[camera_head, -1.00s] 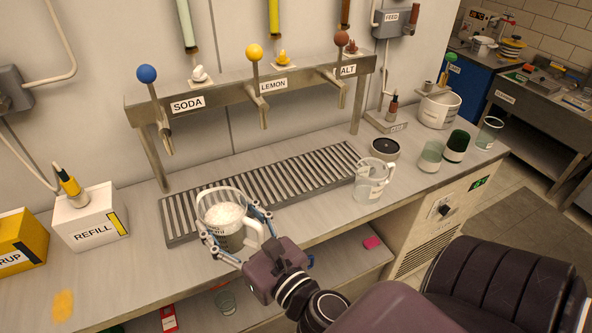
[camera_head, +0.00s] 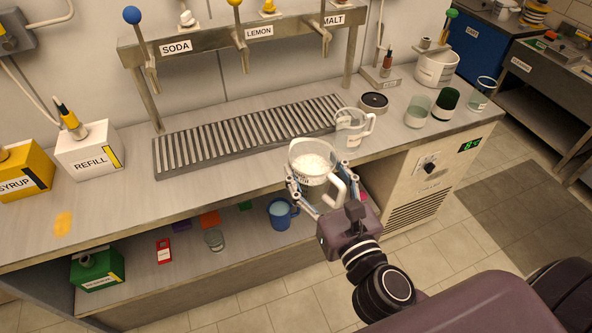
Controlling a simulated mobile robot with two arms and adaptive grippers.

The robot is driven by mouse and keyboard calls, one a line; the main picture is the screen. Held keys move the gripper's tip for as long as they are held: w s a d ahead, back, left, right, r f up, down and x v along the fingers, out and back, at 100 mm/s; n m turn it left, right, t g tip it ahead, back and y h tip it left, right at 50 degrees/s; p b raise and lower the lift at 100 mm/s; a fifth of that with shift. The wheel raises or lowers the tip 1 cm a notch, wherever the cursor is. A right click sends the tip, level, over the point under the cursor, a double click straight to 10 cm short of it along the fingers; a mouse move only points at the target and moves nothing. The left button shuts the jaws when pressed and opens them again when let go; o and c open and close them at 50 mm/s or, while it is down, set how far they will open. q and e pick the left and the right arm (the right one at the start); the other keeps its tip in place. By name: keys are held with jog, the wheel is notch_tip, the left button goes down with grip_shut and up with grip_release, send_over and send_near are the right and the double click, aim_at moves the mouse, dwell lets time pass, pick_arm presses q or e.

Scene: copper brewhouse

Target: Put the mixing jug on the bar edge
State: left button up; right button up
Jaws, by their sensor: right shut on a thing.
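The mixing jug (camera_head: 309,165), a clear jug with a white handle and white foamy contents, is upright in my right gripper (camera_head: 317,188). The gripper's fingers are shut around its sides, below the rim. In the picture the jug overlaps the front edge of the steel bar (camera_head: 230,194), right of the middle. I cannot tell whether its base touches the bar, as the gripper hides the base. My left gripper is not in view.
A second clear jug (camera_head: 351,133) stands just behind and right of the held one. The drip tray (camera_head: 161,172) lies behind. Glasses (camera_head: 417,112) stand farther right. The bar's front left is mostly clear. A blue mug (camera_head: 280,215) is on the lower shelf.

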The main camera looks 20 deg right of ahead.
aim_at(305, 151)
jog(key=shift+s+d+r, duration=0.1)
jog(key=shift+s+d, duration=0.05)
jog(key=shift+d, duration=0.25)
jog(key=w, duration=0.3)
jog(key=w+b, duration=0.1)
jog(key=shift+w+a+f, duration=0.2)
jog(key=shift+w+a, duration=0.1)
jog(key=w+d+r+b, duration=0.15)
jog(key=w+r, duration=0.25)
jog(key=w, duration=0.5)
jog(key=w+d+r+b, duration=0.1)
jog(key=w+r+b, duration=0.2)
jog(key=w, duration=0.6)
notch_tip(305, 151, down, 19)
jog(key=b, duration=0.2)
jog(key=shift+a+f+g+b, duration=0.15)
jog(key=shift+a+g+b, duration=0.05)
jog(key=shift+g+b, duration=0.1)
jog(key=shift+s+f, duration=0.1)
jog(key=shift+f, duration=0.05)
jog(key=o, duration=2)
jog(key=shift+f, duration=0.1)
